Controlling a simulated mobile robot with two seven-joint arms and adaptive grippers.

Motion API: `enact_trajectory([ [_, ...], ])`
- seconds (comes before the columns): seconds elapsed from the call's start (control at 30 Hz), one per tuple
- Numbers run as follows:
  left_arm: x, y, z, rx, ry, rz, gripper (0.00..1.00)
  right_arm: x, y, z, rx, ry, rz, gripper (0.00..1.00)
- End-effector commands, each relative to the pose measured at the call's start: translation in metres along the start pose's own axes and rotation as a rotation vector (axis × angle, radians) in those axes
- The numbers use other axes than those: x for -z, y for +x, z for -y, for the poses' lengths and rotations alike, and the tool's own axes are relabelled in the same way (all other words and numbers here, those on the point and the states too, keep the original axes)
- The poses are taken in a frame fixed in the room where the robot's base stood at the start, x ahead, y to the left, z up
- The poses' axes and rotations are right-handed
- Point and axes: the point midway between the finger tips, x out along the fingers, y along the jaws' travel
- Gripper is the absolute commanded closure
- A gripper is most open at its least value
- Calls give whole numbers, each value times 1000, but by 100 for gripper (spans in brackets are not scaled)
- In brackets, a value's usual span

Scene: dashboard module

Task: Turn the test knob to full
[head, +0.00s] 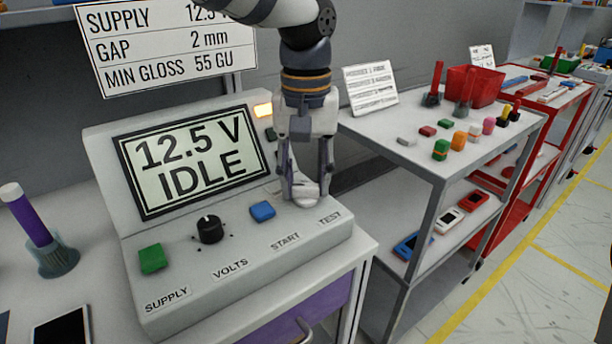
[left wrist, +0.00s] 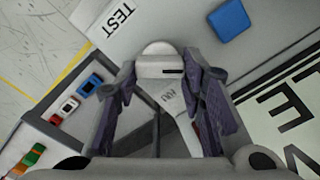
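The test knob (head: 305,190) is pale and sits at the right end of the sloped grey supply panel (head: 240,268), behind the TEST label. My left gripper (head: 306,196) comes down over it from above, one finger on each side. In the left wrist view the white knob (left wrist: 160,62) with a short dark mark lies between the fingertips (left wrist: 160,70), which appear to press its sides. The fingers partly hide the knob in the head view. The screen (head: 192,160) reads 12.5 V IDLE. My right gripper is not in view.
Left of the knob are a blue START button (head: 262,211), a black VOLTS knob (head: 210,229) and a green SUPPLY button (head: 152,258). A grey shelf cart (head: 440,165) stands to the right.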

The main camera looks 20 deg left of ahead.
Motion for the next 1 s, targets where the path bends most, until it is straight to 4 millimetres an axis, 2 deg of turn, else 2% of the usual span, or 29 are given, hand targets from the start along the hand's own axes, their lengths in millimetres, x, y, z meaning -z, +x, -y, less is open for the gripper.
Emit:
enact_trajectory([
  [0.27,0,0,0,1,24,0,91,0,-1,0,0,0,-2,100],
  [0.43,0,-1,-1,1,104,0,91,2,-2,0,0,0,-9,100],
  [1.0,-1,1,-3,0,619,3,91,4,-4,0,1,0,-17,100],
])
